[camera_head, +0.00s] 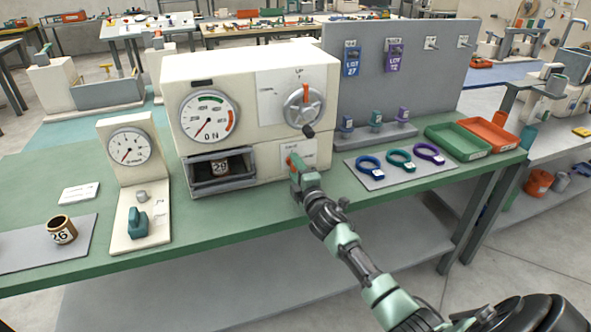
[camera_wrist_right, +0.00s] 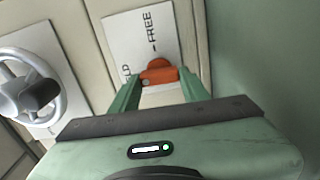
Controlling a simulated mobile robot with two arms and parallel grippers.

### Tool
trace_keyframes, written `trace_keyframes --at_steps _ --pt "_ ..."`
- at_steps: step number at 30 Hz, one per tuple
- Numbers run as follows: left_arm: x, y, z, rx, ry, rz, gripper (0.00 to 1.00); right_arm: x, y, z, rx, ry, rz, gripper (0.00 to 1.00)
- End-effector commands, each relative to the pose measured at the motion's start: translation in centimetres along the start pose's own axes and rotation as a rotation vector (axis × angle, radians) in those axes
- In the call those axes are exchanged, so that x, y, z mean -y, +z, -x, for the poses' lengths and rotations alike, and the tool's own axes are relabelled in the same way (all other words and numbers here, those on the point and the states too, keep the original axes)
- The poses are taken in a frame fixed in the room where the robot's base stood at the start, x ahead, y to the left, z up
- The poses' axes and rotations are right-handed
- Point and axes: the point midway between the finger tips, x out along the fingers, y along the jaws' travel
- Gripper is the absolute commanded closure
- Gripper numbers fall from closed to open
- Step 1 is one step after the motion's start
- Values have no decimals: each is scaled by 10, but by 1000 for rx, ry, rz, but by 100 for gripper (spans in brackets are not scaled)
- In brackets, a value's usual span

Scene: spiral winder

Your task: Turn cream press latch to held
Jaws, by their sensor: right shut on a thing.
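The cream press (camera_head: 250,100) stands on the green bench with a dial, a handwheel and an open drawer at its front. Its orange latch (camera_wrist_right: 158,76) sits on a white plate at the lower right of the front. In the wrist view the plate reads "FREE", with a partly hidden "LD" to the left. My right gripper (camera_head: 295,164) is shut on the latch, with its green fingers on either side of it. The fingers hide part of the latch, so I cannot tell its exact setting. My left gripper is not in view.
The handwheel (camera_head: 303,107) with its dark knob is just above my right gripper. The drawer (camera_head: 221,184) holding a small jar juts out to the left. A grey mat (camera_head: 385,182) with several coloured rings lies to the right. A small gauge stand (camera_head: 127,175) is further left.

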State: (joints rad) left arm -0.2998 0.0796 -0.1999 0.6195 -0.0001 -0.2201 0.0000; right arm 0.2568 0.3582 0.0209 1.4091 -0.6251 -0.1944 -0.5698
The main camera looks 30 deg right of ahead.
Motion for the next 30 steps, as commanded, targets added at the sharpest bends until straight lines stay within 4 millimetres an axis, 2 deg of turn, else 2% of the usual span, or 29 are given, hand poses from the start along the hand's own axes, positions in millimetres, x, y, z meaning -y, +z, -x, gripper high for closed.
trace_keyframes --at_steps 20,21,22,23,30 --pt "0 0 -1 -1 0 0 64 2 -1 0 -2 -2 62 95" --pt "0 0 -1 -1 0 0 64 2 -1 0 -2 -2 62 46" --pt "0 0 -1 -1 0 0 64 2 -1 0 -1 -2 62 38" --pt "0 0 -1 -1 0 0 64 2 -1 0 -1 -2 62 33" --pt "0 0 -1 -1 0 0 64 1 0 0 -1 -1 59 33"
